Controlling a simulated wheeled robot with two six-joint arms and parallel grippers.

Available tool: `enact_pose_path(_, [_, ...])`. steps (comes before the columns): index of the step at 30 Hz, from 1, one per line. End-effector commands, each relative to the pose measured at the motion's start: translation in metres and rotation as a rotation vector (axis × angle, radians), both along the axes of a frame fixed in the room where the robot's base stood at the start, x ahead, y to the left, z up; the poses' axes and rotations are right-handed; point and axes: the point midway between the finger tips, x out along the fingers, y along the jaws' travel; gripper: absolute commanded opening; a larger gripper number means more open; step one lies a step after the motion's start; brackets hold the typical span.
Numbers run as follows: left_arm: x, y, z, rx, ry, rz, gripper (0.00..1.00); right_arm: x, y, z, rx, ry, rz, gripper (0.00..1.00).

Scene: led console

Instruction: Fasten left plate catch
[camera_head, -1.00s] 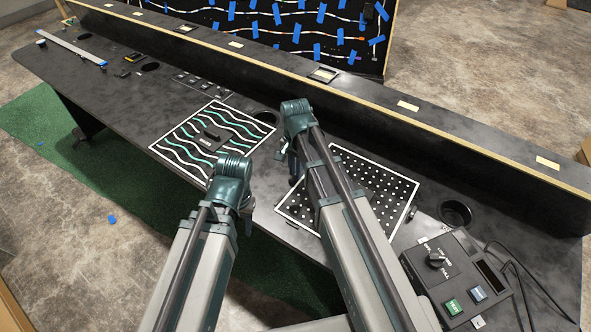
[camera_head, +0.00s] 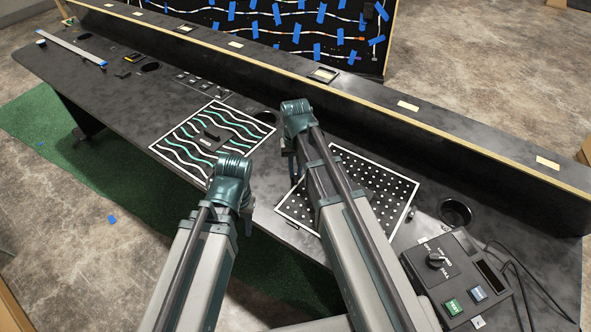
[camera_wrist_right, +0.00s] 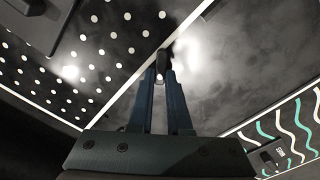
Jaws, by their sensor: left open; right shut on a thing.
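The dotted plate (camera_head: 400,189) with a white border lies on the black desk, partly behind my right arm. In the right wrist view the dotted plate (camera_wrist_right: 88,55) fills the upper left. My right gripper (camera_wrist_right: 163,76) is shut on a small dark catch (camera_wrist_right: 163,60) close to the plate's white-bordered edge. In the head view the right gripper (camera_head: 292,166) is mostly hidden by its wrist. My left gripper (camera_head: 247,222) is open, its jaws largely hidden by its arm, between and in front of the two plates. Whether the catch grips the plate cannot be told.
The wavy-line plate (camera_head: 190,150) lies to the left and also shows in the right wrist view (camera_wrist_right: 290,135). A control box (camera_head: 455,270) with a dial, buttons and cables stands at the right. A round hole (camera_head: 455,212) is behind it. A raised ledge (camera_head: 420,125) runs along the back.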

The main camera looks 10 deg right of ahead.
Motion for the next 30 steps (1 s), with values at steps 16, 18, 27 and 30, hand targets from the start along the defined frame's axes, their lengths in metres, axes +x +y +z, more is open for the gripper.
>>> enact_pose_path(16, [0.0, 0.0, -0.0001, 0.0, 0.0, 0.0, 0.5, -0.0002, 0.0, -0.0001, 0.0, 0.0, 0.513, 0.0])
enact_pose_path(18, [0.0, 0.0, -0.0001, 0.0, 0.0, 0.0, 0.5, -0.0002, 0.0, -0.0001, 0.0, 0.0, 0.572, 0.0])
enact_pose_path(27, [0.0, 0.0, -0.0001, 0.0, 0.0, 0.0, 0.5, -0.0003, -0.0001, -0.0001, 0.0, 0.0, 0.779, 0.0])
enact_pose_path(30, [0.0, 0.0, -0.0001, 0.0, 0.0, 0.0, 0.5, -0.0003, -0.0001, -0.0001, 0.0, 0.0, 0.827, 0.0])
